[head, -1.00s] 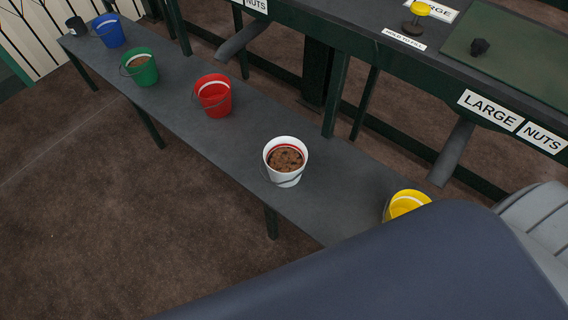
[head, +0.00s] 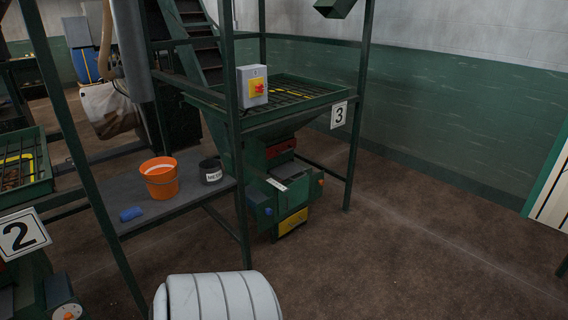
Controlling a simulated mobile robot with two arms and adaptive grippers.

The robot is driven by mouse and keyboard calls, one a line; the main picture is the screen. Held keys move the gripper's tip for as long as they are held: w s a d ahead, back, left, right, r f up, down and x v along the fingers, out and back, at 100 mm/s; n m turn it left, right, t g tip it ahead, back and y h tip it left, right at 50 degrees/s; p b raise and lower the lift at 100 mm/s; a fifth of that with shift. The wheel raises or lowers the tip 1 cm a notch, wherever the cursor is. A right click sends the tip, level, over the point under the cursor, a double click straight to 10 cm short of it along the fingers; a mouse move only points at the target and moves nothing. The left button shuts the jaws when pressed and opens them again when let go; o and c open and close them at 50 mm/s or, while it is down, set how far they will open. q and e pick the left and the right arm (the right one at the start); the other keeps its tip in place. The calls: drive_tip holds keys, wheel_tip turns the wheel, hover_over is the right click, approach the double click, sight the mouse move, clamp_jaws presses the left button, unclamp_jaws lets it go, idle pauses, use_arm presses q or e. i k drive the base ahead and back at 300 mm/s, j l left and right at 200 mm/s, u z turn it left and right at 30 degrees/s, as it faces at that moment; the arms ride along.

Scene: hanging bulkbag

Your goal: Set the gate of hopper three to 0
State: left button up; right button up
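Hopper three (head: 240,146) stands at the middle, a green frame with a grated top and a white sign "3" (head: 339,114) on its right post. Beneath its funnel is a green outlet unit (head: 285,195) with a small white label (head: 277,184), a blue knob-like part (head: 268,211), an orange one (head: 321,181) and a yellow box (head: 293,221) low down. The gate's scale and setting are too small to read. Neither of my grippers is in view. A grey ribbed part of my own body shows at the bottom.
A grey bench left of hopper three holds an orange bucket (head: 160,178), a dark labelled pot (head: 211,171) and a blue item (head: 131,214). A switch box (head: 252,86) is on the frame. Hopper two's sign (head: 22,234) is at left. Floor right is clear.

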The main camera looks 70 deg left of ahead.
sight(283, 172)
drive_tip(key=u, duration=2.15)
drive_tip(key=i+l, duration=0.35)
drive_tip(key=i, duration=0.1)
